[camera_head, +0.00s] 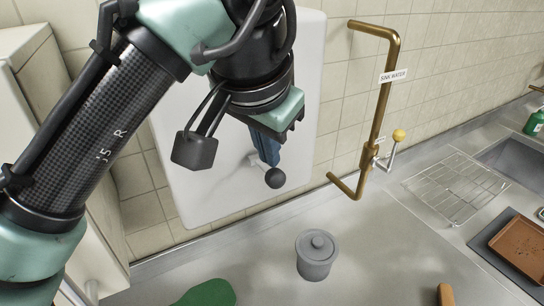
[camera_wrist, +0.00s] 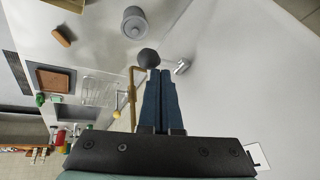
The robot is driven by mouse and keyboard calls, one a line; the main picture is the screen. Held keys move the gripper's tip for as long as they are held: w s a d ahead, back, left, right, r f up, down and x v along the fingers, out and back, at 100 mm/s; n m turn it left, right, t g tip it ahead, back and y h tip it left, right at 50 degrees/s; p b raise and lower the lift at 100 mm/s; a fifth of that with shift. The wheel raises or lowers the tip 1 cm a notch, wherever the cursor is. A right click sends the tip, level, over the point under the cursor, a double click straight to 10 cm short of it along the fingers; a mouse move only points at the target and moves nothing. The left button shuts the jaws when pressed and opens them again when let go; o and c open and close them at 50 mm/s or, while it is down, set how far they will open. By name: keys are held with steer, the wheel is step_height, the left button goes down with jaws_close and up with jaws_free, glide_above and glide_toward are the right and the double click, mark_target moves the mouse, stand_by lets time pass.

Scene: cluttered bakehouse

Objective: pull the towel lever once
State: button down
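The towel lever is a short light arm ending in a dark ball knob (camera_head: 275,178), low on the front of the white towel dispenser (camera_head: 300,75) on the wall. My gripper (camera_head: 270,162) points down with its blue fingers just above the lever, close behind the knob. In the wrist view my gripper's fingers (camera_wrist: 160,74) lie side by side with no clear gap and nothing between them. The knob (camera_wrist: 148,58) and the lever's mount (camera_wrist: 182,66) show just beyond the fingertips. I cannot tell whether the fingertips touch the lever.
A brass pipe (camera_head: 380,100) labelled "SINK WATER", with a yellow-knobbed lever (camera_head: 398,136), stands right of the dispenser. A grey lidded pot (camera_head: 314,257) stands on the counter below. A wire rack (camera_head: 455,185) and brown tray (camera_head: 525,245) lie to the right. A green item (camera_head: 207,293) lies in front.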

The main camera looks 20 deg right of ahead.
steer(key=shift+s+f+b, duration=0.2)
steer(key=shift+f+b, duration=0.15)
steer(key=shift+f, duration=0.2)
steer(key=shift+s+f+b, duration=0.2)
steer(key=shift+f+b, duration=0.15)
steer(key=shift+f, duration=0.2)
stand_by(0.8)
stand_by(0.5)
steer(key=shift+w+r+p, duration=0.25)
steer(key=shift+r+p, duration=0.7)
steer(key=shift+r, duration=0.05)
steer(key=shift+w+a+r+p, duration=0.1)
steer(key=shift+w+r+p, duration=0.25)
steer(key=shift+r+p, duration=0.4)
steer(key=shift+w+r+p, duration=0.35)
steer(key=shift+r+p, duration=0.3)
steer(key=shift+p, duration=0.1)
steer(key=r+p, duration=0.1)
steer(key=w+r+p, duration=0.1)
steer(key=r+p, duration=0.2)
steer(key=shift+w+a+r+p, duration=0.2)
steer(key=shift+w+r+p, duration=0.1)
steer(key=shift+w+p, duration=0.1)
